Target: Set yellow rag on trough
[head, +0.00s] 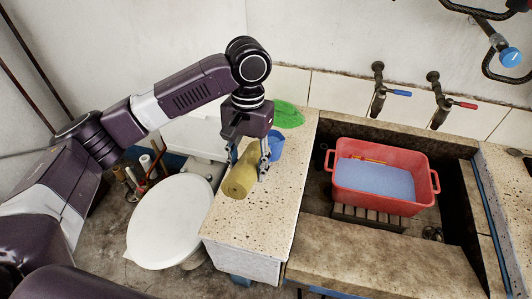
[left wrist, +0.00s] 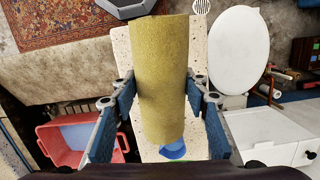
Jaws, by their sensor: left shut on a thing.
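My left gripper (head: 249,160) is shut on the yellow rag (head: 240,176), which looks like a roll. In the left wrist view the rag (left wrist: 163,80) lies lengthwise between the two blue-padded fingers of the gripper (left wrist: 158,105). The rag is over the speckled stone ledge of the trough (head: 265,211), left of the basin. I cannot tell whether its underside touches the ledge. My right gripper is not in view.
A red tub (head: 338,190) with blue contents stands in the basin. A blue cup (head: 276,146) and a green leaf-shaped item (head: 288,114) are behind the gripper on the ledge. A white toilet (head: 168,226) stands left. Taps (head: 378,98) are on the wall. The ledge's front is clear.

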